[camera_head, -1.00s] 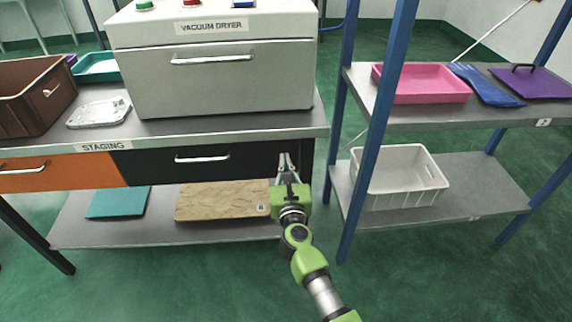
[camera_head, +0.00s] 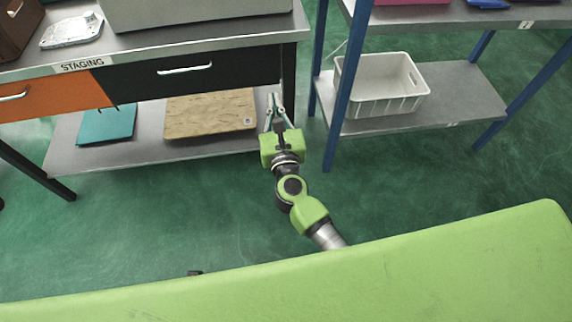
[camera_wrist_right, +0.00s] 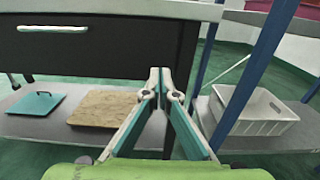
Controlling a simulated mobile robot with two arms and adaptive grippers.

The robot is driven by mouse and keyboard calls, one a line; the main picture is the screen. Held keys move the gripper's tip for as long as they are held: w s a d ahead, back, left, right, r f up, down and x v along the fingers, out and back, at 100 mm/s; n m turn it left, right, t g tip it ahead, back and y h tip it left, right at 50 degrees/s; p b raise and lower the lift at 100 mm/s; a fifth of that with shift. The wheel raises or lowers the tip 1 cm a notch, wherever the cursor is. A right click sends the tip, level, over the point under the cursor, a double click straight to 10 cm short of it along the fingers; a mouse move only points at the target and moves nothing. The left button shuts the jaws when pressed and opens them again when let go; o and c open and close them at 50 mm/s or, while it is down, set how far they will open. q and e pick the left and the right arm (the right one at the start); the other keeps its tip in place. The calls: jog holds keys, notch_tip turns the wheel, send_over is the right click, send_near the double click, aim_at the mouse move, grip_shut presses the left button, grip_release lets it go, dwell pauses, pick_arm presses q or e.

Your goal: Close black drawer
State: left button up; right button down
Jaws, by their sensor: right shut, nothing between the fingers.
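The black drawer (camera_head: 205,73) is under the grey staging table's top, with a pale bar handle (camera_head: 185,70). My right gripper (camera_head: 275,97) is shut and empty, pointing at the drawer's lower right corner. In the right wrist view its fingertips (camera_wrist_right: 160,73) meet near the drawer's right end; contact is unclear. My left gripper is out of view.
The orange drawer (camera_head: 50,98) is to the left. The lower shelf holds a brown board (camera_head: 210,113) and a teal board (camera_head: 107,124). A blue-posted rack (camera_head: 341,100) with a white bin (camera_head: 383,85) stands close on the right. Green floor (camera_head: 420,190) is open in front.

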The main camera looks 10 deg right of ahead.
jog(key=s, duration=1.7)
jog(key=shift+s+a+b, duration=0.3)
jog(key=shift+s+b, duration=0.05)
jog(key=shift+s, duration=0.05)
